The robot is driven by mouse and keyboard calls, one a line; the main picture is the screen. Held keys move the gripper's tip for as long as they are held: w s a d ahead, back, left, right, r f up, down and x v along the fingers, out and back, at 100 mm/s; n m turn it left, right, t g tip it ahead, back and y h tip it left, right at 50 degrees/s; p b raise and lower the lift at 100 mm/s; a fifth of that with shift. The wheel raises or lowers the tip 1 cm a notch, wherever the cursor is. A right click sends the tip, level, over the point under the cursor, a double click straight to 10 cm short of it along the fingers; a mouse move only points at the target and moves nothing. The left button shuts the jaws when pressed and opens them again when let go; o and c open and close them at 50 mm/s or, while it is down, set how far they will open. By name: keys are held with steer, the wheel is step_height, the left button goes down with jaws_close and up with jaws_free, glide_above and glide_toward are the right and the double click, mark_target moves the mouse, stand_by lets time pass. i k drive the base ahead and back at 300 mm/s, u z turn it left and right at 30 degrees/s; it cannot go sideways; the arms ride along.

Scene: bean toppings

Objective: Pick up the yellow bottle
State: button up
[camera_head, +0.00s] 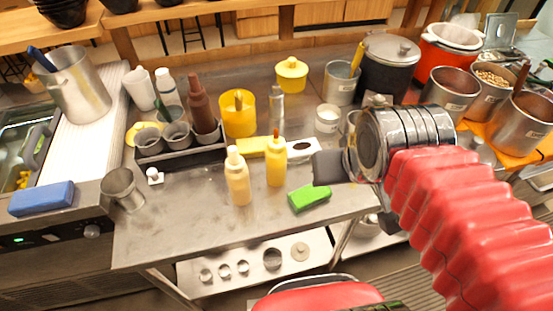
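A yellow squeeze bottle (276,165) with an orange-red tip stands upright on the metal table (180,225). A paler, cream-yellow bottle (238,180) with a whitish nozzle stands upright just to its left. My gripper (330,167) is dark grey, at the end of my red-sleeved arm, which reaches in from the right. It is to the right of the yellow bottle with a small gap in the picture. From this side I cannot tell its finger opening. No bottle appears held.
A green sponge (310,197) lies in front of the gripper. A dark tray (180,153) with cups and a brown bottle (202,108) is at left. A yellow block (251,147) lies behind the bottles. The table's front left is clear.

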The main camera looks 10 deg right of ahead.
mark_target(275, 150)
steer(key=z, duration=0.4)
steer(key=k, duration=1.2)
steer(key=u, duration=1.15)
steer(key=i, duration=0.55)
steer(key=u, duration=0.05)
